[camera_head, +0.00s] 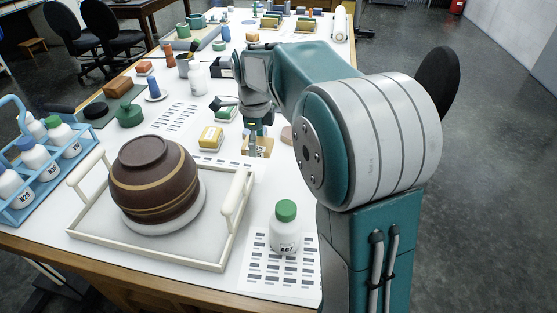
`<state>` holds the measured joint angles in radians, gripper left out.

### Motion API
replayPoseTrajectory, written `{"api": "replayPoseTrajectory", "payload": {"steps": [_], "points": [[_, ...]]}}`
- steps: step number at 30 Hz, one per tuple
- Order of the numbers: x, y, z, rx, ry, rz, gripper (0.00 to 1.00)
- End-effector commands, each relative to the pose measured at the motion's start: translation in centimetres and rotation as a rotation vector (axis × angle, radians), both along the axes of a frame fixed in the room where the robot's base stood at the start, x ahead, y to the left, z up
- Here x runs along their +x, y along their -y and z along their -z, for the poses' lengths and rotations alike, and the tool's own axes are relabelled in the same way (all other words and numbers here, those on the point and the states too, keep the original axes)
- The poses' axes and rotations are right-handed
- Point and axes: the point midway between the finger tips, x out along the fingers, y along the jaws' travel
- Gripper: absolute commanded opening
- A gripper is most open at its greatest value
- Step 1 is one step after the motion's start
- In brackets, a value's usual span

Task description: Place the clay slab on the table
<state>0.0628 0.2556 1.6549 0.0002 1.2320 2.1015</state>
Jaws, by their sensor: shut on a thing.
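A small tan slab (264,153) with a pale label, which looks like the clay slab, is at the lower end of my gripper (256,138). My gripper points down with its fingers shut on the slab, partly covering it. The slab is low over the white table top (228,178) or touching it; I cannot tell which.
A white-framed tray (162,262) with upright handles holds a brown banded pot (153,182) at the front left. A green-capped bottle (286,232) stands on a printed sheet at front right. A blue bottle rack (18,213) is at far left.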

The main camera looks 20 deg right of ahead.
Motion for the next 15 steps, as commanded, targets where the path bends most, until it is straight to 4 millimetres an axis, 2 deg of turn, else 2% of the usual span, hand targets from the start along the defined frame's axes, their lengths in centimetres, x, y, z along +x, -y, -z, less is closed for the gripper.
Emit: {"api": "replayPoseTrajectory", "payload": {"steps": [3, 9, 15], "points": [[0.1, 2.6, 1.1, -0.001, -0.001, 0.005, 0.28], [0.3, 5.3, 4.6, 0.0, -0.001, 0.002, 0.28], [0.3, 6.5, 6.1, -0.001, 0.001, 0.0, 0.28]]}}
